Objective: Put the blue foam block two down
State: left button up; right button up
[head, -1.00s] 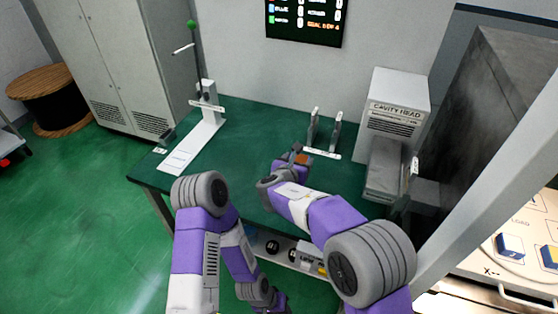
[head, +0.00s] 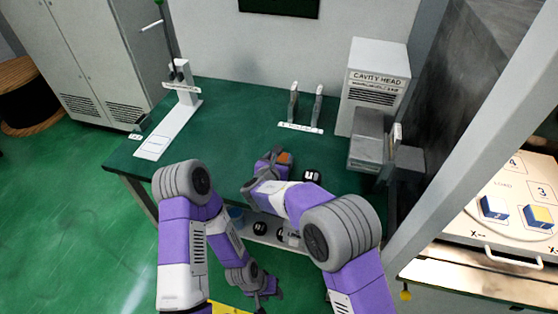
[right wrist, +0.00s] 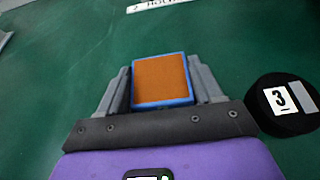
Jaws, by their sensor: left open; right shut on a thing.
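My right gripper (head: 273,158) is shut on a foam block (head: 285,158) with an orange face and blue sides, over the green table (head: 225,125). In the right wrist view the held block (right wrist: 160,80) sits between both fingers, its orange face toward the camera and a blue rim around it. I cannot tell whether its underside touches the table. My left gripper (head: 267,290) is open and empty, low in front of the table.
A black puck (head: 312,176) is right of the right gripper; its label reads 3 in the wrist view (right wrist: 284,104). A two-post stand (head: 301,127), the cavity head (head: 377,85) and a white-based fixture (head: 170,130) stand on the table. A grey post (head: 465,150) rises at the right.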

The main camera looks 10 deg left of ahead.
jog(key=shift+f, duration=0.15)
jog(key=o, duration=1)
jog(key=shift+r, duration=0.2)
jog(key=p+v, duration=0.2)
jog(key=v, duration=1)
jog(key=shift+f, duration=0.1)
